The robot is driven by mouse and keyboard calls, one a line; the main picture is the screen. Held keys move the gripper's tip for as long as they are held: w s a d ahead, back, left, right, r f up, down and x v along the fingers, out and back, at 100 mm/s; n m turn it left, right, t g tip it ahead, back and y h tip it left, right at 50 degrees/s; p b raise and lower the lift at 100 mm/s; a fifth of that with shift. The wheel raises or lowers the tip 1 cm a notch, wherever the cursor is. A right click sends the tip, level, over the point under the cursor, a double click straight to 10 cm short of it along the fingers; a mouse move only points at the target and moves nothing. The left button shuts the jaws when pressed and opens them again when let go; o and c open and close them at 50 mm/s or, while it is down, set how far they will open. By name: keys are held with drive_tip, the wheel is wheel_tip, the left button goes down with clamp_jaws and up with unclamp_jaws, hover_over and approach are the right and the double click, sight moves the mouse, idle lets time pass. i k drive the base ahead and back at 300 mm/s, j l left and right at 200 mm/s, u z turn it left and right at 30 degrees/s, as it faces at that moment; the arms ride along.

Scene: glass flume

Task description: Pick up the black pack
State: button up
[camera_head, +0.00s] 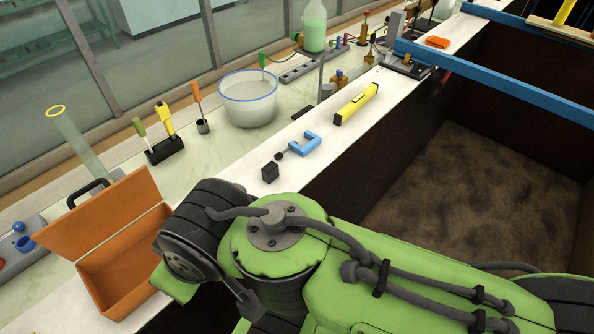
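A small black block (270,172), which looks like the black pack, stands on the white ledge. It lies just left of and nearer than a blue clamp (308,144) with a dark knob. My green and dark arm crosses the lower part of the view, on the near side of the pack and apart from it in the picture. My gripper cannot be made out; the arm's links may hide it.
An open orange box (121,262) stands at left near my arm. A yellow level (356,104) lies farther along the ledge. A white bucket (248,101) and a tool holder (165,149) stand behind. The deep flume (450,185) opens at right, crossed by a blue bar (490,80).

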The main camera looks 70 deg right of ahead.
sight(270, 172)
drive_tip(key=z, duration=0.4)
drive_tip(key=l+z, duration=0.15)
drive_tip(key=z, duration=0.25)
drive_tip(key=k+l+z, duration=0.1)
drive_tip(key=z, duration=0.3)
drive_tip(key=l+z, duration=0.1)
drive_tip(key=z, duration=0.3)
drive_tip(key=l+u, duration=0.1)
drive_tip(key=u, duration=0.3)
drive_tip(key=l+u, duration=0.1)
drive_tip(key=u, duration=0.3)
drive_tip(key=l+u, duration=0.1)
drive_tip(key=u, duration=0.3)
drive_tip(key=l+u, duration=0.15)
drive_tip(key=u, duration=0.25)
drive_tip(key=l+u, duration=0.1)
drive_tip(key=u, duration=0.3)
